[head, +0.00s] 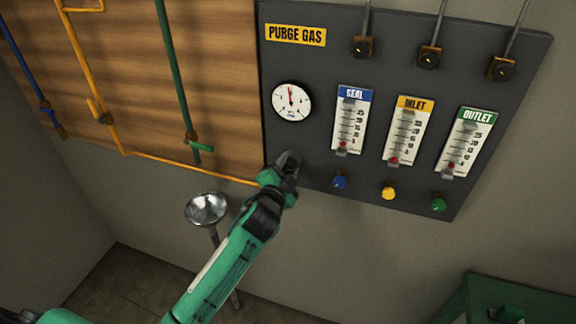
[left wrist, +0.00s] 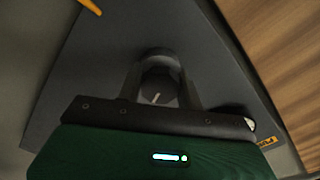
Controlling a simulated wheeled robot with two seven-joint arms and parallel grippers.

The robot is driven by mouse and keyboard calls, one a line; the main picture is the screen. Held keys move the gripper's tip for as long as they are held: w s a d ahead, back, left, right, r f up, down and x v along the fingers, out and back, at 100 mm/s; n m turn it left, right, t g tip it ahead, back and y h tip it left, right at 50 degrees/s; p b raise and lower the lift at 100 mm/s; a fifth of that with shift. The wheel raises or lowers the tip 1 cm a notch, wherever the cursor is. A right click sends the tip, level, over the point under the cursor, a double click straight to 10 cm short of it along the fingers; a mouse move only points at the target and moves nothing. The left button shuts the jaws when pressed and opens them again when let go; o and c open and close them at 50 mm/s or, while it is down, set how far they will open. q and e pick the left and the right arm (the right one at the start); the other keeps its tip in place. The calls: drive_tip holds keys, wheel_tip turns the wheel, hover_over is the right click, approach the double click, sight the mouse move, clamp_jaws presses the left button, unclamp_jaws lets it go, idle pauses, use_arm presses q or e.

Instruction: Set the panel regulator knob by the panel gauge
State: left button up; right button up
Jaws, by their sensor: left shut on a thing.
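The panel gauge (head: 291,101) is a round white dial at the upper left of the dark purge gas panel (head: 330,60). Its needle points roughly straight up. My left gripper (head: 288,163) is at the panel's lower left, below the gauge, and hides the regulator knob in the head view. In the left wrist view the dark round knob (left wrist: 156,97) with a pale pointer mark sits between the fingers of the left gripper (left wrist: 160,85), which is shut on it. A sliver of the gauge (left wrist: 250,124) shows at the gripper's edge. My right gripper is not in view.
Seal (head: 351,120), inlet (head: 408,131) and outlet (head: 466,143) flow meters stand right of the gauge, with blue (head: 340,181), yellow (head: 388,193) and green (head: 438,205) knobs below. A metal funnel (head: 206,208) stands left of my left arm. A green table (head: 510,298) is at lower right.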

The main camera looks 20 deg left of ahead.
use_arm(q)
drive_tip(key=o, duration=1)
drive_tip(key=s+b, duration=0.4)
drive_tip(key=s, duration=0.9)
drive_tip(key=shift+s+a, duration=0.25)
drive_tip(key=shift+s, duration=0.15)
